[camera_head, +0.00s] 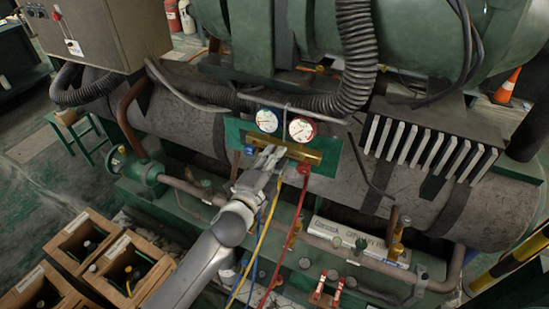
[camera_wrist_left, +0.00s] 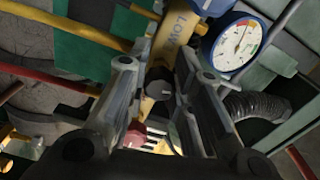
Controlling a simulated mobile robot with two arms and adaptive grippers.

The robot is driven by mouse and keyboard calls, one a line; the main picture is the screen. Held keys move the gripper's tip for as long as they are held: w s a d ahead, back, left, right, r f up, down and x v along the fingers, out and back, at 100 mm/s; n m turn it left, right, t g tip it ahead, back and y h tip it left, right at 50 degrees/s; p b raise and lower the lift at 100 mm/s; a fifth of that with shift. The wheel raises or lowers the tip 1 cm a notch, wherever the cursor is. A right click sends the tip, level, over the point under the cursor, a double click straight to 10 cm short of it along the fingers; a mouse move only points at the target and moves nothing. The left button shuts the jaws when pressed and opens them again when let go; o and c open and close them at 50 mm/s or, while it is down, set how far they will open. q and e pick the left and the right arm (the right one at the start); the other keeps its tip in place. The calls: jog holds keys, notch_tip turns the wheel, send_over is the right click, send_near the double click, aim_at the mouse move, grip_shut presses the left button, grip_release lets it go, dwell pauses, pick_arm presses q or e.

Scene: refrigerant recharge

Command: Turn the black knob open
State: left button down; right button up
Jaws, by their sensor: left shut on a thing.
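The black knob (camera_wrist_left: 159,88) sits on the yellow manifold body (camera_wrist_left: 170,38) in the left wrist view, between the fingers of my left gripper (camera_wrist_left: 157,72). The fingers are closed around it. In the head view my left gripper (camera_head: 268,158) reaches the brass manifold (camera_head: 310,155) below the two gauges and hides the knob. The blue-rimmed gauge (camera_head: 267,120) and the red-rimmed gauge (camera_head: 301,129) stand above the manifold. A red knob (camera_head: 303,168) is on the right. A blue knob (camera_head: 249,150) is on the left. My right gripper is not in view.
Yellow, blue and red hoses (camera_head: 297,215) hang down from the manifold. A dark corrugated hose (camera_head: 357,50) runs behind it. Wooden crates (camera_head: 107,237) with bottles stand at the lower left.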

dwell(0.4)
pick_arm(q)
jog(key=c, duration=1.3)
grip_release()
jog(key=shift+o, duration=0.2)
jog(key=shift+s, duration=0.1)
jog(key=v, duration=1.2)
jog(key=shift+f, duration=0.15)
